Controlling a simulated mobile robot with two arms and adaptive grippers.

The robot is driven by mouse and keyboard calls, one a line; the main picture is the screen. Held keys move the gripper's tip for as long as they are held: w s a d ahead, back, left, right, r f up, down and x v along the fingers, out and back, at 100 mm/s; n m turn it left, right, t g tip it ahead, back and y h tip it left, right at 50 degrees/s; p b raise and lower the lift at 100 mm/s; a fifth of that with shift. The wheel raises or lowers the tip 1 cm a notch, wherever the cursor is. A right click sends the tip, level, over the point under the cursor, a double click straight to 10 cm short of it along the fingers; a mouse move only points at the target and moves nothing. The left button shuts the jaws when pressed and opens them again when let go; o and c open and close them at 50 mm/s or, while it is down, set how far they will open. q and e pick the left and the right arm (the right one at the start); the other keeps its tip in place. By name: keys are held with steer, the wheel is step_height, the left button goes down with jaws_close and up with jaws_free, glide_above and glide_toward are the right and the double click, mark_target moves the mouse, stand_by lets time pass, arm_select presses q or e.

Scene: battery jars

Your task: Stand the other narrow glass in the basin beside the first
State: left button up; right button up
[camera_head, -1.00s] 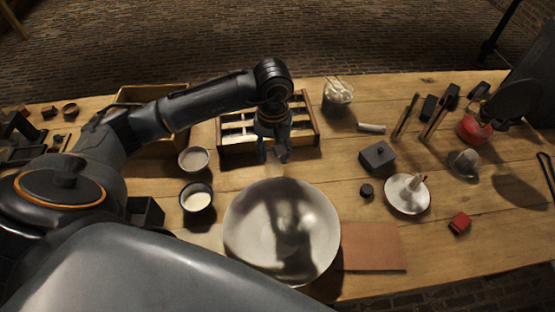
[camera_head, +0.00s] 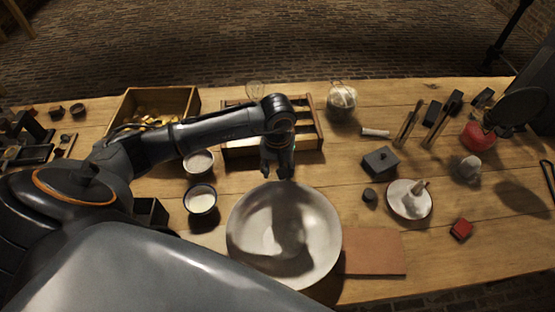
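The basin (camera_head: 325,245) is a wide, shallow metal bowl at the front middle of the table. Its inside shows a dark shadow and a bright patch; I cannot make out a narrow glass standing in it. My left gripper (camera_head: 277,174) points down just beyond the basin's far rim, in front of the wooden crate. Its fingertips look a little apart, but whether a clear glass is between them I cannot tell. A faint clear glass vessel (camera_head: 255,90) shows behind the crate, partly hidden by my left arm.
The divided wooden crate (camera_head: 314,150) stands behind the gripper. Two small bowls (camera_head: 201,200) (camera_head: 199,162) stand left of the basin. A brown board (camera_head: 374,252) lies at its right. A glass jar (camera_head: 341,101), dark box (camera_head: 380,161) and white dish (camera_head: 409,200) stand further right.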

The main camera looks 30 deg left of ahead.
arm_select(q)
steer(key=shift+o, duration=0.7)
arm_select(e)
steer(key=shift+w+d, duration=0.15)
steer(key=shift+d, duration=0.2)
